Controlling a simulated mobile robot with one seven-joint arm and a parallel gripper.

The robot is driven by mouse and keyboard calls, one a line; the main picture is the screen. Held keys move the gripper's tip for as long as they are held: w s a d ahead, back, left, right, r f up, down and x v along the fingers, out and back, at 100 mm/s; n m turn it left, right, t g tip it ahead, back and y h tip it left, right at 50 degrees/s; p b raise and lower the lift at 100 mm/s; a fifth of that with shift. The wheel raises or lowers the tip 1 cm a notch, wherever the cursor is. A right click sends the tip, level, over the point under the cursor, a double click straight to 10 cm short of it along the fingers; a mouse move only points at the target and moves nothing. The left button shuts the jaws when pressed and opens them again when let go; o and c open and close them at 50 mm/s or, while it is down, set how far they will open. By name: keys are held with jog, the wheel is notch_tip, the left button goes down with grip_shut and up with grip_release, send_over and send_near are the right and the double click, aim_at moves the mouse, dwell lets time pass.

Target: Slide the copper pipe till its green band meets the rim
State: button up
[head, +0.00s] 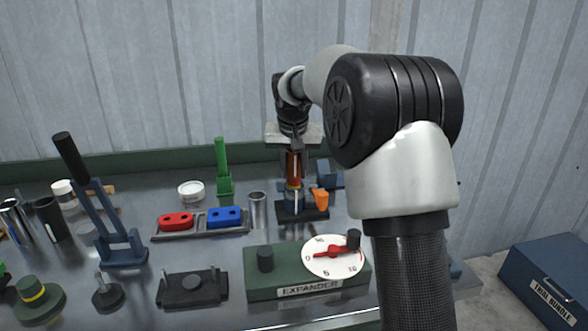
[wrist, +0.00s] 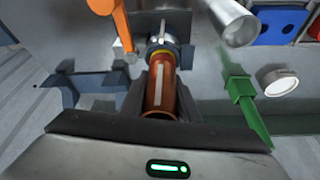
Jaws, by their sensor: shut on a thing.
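The copper pipe (head: 294,168) stands roughly upright at the back middle of the bench. My gripper (head: 293,154) is shut on it from above. In the wrist view the pipe (wrist: 158,92) runs away from my gripper (wrist: 160,118), with a pale stripe along its side. Its far end meets a grey metal tube (wrist: 163,44) held in a dark stand (head: 301,213) with an orange lever (head: 321,198). A thin yellowish band shows near that joint. I cannot clearly make out a green band or its gap to the rim.
A silver tube (head: 258,210) stands just left of the stand. Red and blue blocks (head: 224,215) sit in a tray, with a green clamp (head: 223,172) behind. The green expander box (head: 305,273) with a dial is in front. A blue lever press (head: 122,249) is at left.

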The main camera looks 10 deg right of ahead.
jog(key=shift+r+p, duration=0.6)
jog(key=shift+r, duration=0.35)
jog(key=o, duration=1.3)
jog(key=shift+s, duration=0.1)
jog(key=p+v, duration=0.4)
jog(key=v, duration=1.2)
jog(key=s+r, duration=0.2)
jog(key=s, duration=0.7)
jog(key=s+f+n, duration=0.1)
jog(key=s+f, duration=0.2)
jog(key=s, duration=0.5)
jog(key=s+f+n+t+y, duration=0.1)
jog(key=s+f, duration=0.3)
jog(key=s, duration=0.4)
jog(key=s+f+n, duration=0.1)
jog(key=s+f, duration=0.2)
jog(key=s, duration=0.5)
jog(key=r+p, duration=1.2)
jog(key=d+r+p, duration=0.1)
jog(key=r+p, duration=0.5)
jog(key=p, duration=0.1)
jog(key=shift+s+r, duration=0.2)
jog(key=shift+s, duration=0.15)
